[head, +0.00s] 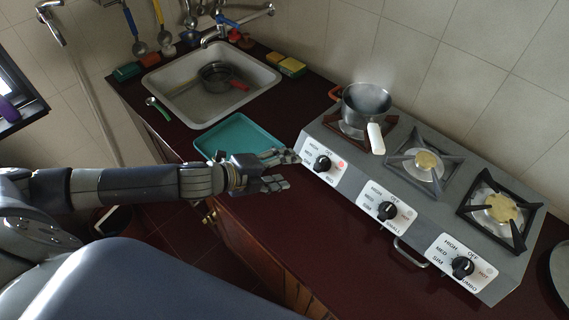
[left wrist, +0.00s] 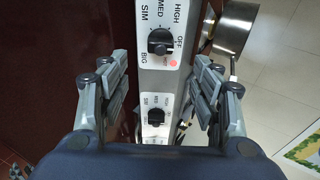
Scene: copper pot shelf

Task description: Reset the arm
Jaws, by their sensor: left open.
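My left arm reaches in from the left in the head view. Its gripper (head: 285,170) is open and empty, just left of the first stove knob (head: 323,163) and above the counter by the teal tray. In the left wrist view the spread fingers (left wrist: 165,92) frame the stove's front panel, with the BIG knob (left wrist: 159,41) between and beyond them. A red light shows beside that knob. A steaming metal pot (head: 366,105) stands on the left burner; its side also shows in the left wrist view (left wrist: 236,27). My right gripper is not seen.
The grey stove (head: 345,196) has two more burners, both bare. A teal tray (head: 240,124) lies on the dark red counter, with a sink (head: 183,107) behind it holding a dark pan. Sponges lie by the sink. The counter in front of the stove is clear.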

